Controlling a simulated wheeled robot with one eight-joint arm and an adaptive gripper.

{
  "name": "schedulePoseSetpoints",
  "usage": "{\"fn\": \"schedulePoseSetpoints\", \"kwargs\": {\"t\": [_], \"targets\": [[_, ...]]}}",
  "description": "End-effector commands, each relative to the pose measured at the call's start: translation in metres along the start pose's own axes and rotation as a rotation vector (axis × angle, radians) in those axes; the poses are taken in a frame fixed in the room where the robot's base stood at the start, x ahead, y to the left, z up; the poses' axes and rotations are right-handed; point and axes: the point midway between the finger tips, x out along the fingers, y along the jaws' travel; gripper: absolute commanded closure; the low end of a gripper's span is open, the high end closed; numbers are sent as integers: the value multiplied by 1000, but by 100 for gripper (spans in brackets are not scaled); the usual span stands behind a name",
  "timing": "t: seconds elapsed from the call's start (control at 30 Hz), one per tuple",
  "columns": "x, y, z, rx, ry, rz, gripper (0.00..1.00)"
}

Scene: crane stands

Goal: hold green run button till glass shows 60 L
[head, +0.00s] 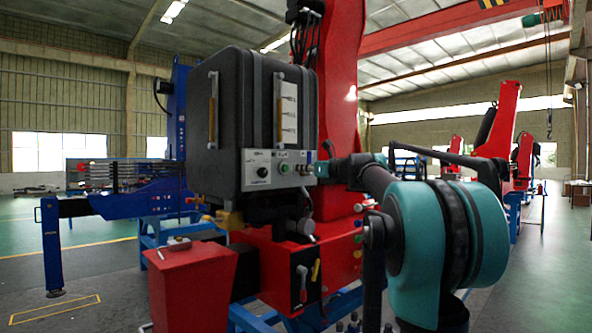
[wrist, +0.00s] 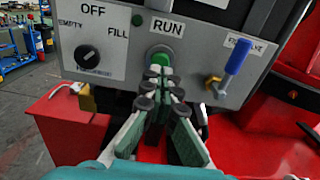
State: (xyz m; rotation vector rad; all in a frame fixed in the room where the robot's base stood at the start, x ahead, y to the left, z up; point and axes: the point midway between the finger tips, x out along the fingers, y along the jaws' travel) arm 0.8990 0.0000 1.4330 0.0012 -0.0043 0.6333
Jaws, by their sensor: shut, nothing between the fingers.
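The green run button (wrist: 160,58) sits under the RUN label on the grey control panel (wrist: 122,68). My gripper (wrist: 154,72) is shut and empty, its fingertips at the button's lower edge in the wrist view. I cannot tell whether they touch or press it. In the head view, my gripper (head: 322,170) is at the panel's right end. A sight glass (head: 279,110) with a pale scale plate (head: 289,113) stands on the dark tank (head: 245,100); its level and figures are too small to read. Another yellowish glass (head: 212,110) is at the tank's left.
A black selector knob (wrist: 88,57), marked OFF, EMPTY and FILL, is left of the button. A blue-handled lever (wrist: 237,57) is right of it, its label partly hidden. A red box (head: 192,285) stands below left. The red crane column (head: 338,80) rises behind the tank.

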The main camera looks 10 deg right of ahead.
Motion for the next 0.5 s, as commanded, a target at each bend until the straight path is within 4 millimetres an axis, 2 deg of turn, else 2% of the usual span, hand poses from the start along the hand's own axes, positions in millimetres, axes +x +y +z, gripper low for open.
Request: {"fn": "schedulePoseSetpoints", "kwargs": {"t": [0.3,0.5], "targets": [[-55,-1,0,0,0,-4,100],[-78,-1,0,0,0,-3,100]]}}
